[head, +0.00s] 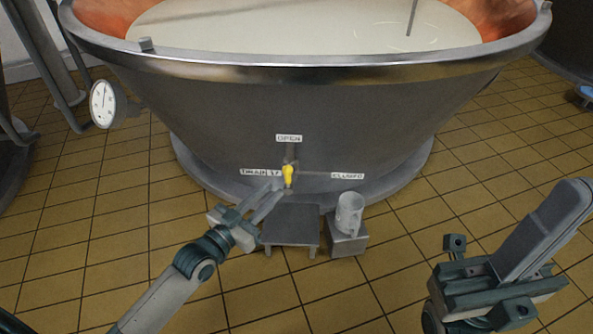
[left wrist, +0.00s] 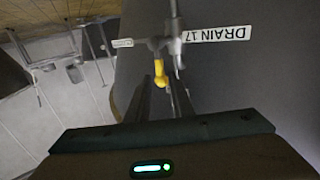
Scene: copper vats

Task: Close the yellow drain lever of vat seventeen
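The yellow drain lever (head: 288,174) is on the valve low on the front of the vat (head: 300,110). A DRAIN 17 plate (head: 260,173) is left of it, an OPEN plate (head: 289,138) above and a CLOSED plate (head: 347,176) to the right. I cannot tell surely which plate the lever points at. My left gripper (head: 277,190) is open, its fingertips close below the lever. In the left wrist view the yellow lever (left wrist: 160,75) shows just beyond the fingertips; contact is unclear. My right gripper (head: 555,215) is far right, away from the vat; its finger gap is unclear.
A low grey stool (head: 290,222) stands under the valve, beside a small block (head: 347,244) bearing a metal jug (head: 349,212). A round gauge (head: 102,104) sticks out at left. Tiled floor (head: 410,250) is clear between the jug and my right gripper.

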